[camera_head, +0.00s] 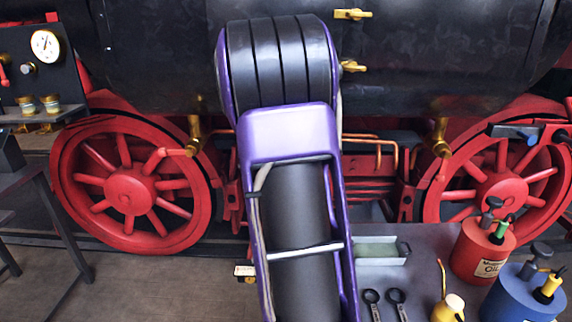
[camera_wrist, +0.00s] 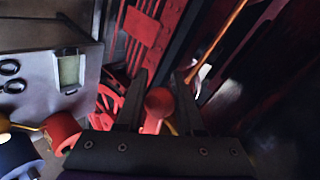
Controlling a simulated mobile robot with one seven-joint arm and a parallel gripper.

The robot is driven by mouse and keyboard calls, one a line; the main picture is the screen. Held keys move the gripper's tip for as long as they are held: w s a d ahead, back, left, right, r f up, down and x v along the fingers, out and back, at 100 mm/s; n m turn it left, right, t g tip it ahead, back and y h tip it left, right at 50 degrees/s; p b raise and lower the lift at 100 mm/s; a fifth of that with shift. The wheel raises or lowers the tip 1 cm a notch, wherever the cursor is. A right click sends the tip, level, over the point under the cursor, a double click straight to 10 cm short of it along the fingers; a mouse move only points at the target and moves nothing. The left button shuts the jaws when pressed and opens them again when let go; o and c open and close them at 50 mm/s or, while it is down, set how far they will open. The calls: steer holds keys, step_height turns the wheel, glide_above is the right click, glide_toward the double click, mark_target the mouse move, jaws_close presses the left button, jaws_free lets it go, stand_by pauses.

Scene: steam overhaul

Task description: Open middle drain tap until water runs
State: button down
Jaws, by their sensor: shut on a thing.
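In the wrist view my gripper (camera_wrist: 160,82) has its two dark fingers on either side of a rounded red knob (camera_wrist: 158,103), closed on it. The knob seems to be the handle of the middle drain tap; most of the tap body is hidden. In the head view my own purple and black arm covers the middle of the engine, so my gripper and the middle tap do not show there. A brass drain tap on the left (camera_head: 193,135) and another on the right (camera_head: 440,137) hang under the black boiler (camera_head: 150,60). I see no running water.
Red spoked wheels stand at left (camera_head: 130,190) and right (camera_head: 500,190). A grey bench (camera_head: 410,250) at front right holds a shallow tray (camera_head: 383,250), a red oil can (camera_head: 480,255) and a blue can (camera_head: 515,295). A gauge panel (camera_head: 45,75) stands at far left.

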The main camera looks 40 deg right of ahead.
steer(key=shift+w+a+r, duration=0.1)
steer(key=shift+w+r, duration=0.05)
steer(key=shift+r, duration=0.35)
steer(key=shift+w+a+r, duration=0.1)
steer(key=shift+r, duration=0.45)
steer(key=c, duration=0.5)
jaws_free()
steer(key=shift+c, duration=0.2)
steer(key=shift+f, duration=0.2)
steer(key=shift+s+p, duration=0.15)
steer(key=shift+p, duration=0.15)
